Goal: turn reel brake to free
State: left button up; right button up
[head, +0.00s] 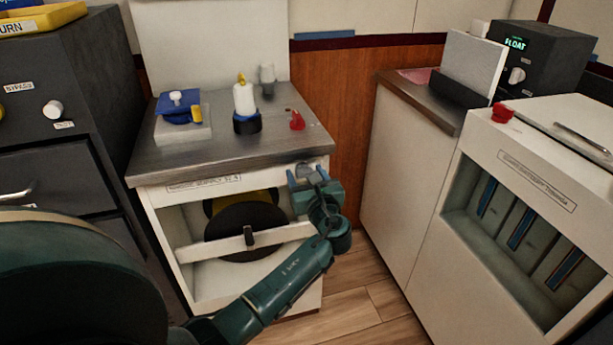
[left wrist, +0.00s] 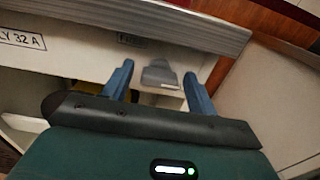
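A small grey lever, which looks like the reel brake (head: 305,171), sits at the upper right of the white cabinet's front, just under the worktop edge. It also shows in the left wrist view (left wrist: 160,74), with a small label above and to its left that I cannot read surely. My left gripper (head: 308,178) is open in front of it. In the left wrist view, the blue fingers of the left gripper (left wrist: 158,69) stand on either side of the lever with gaps. A dark reel (head: 245,220) sits in the cabinet opening behind a white crossbar. My right gripper is not in view.
The worktop (head: 225,155) above holds a blue-and-yellow device (head: 178,105), a white cylinder with a dark base (head: 245,103) and a red knob (head: 296,120). A white cabinet (head: 400,170) stands to the right. Dark drawers (head: 50,150) stand left. Some wooden floor is clear.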

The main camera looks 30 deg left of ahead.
pick_arm(q)
jog(key=c, duration=0.9)
jog(key=shift+o, duration=0.2)
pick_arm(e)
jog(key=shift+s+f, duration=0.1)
pick_arm(q)
jog(key=shift+n, duration=0.3)
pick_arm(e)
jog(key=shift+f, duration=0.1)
pick_arm(q)
jog(key=n+b, duration=0.2)
jog(key=n, duration=0.3)
jog(key=n+b, duration=0.3)
jog(key=n, duration=0.3)
jog(key=n+b, duration=0.3)
jog(key=n, duration=0.3)
jog(key=shift+s+f, duration=0.2)
jog(key=shift+f, duration=0.15)
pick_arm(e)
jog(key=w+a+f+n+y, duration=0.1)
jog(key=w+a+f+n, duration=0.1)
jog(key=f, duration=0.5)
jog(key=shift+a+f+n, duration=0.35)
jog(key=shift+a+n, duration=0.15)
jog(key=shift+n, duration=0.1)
pick_arm(q)
jog(key=shift+r, duration=0.1)
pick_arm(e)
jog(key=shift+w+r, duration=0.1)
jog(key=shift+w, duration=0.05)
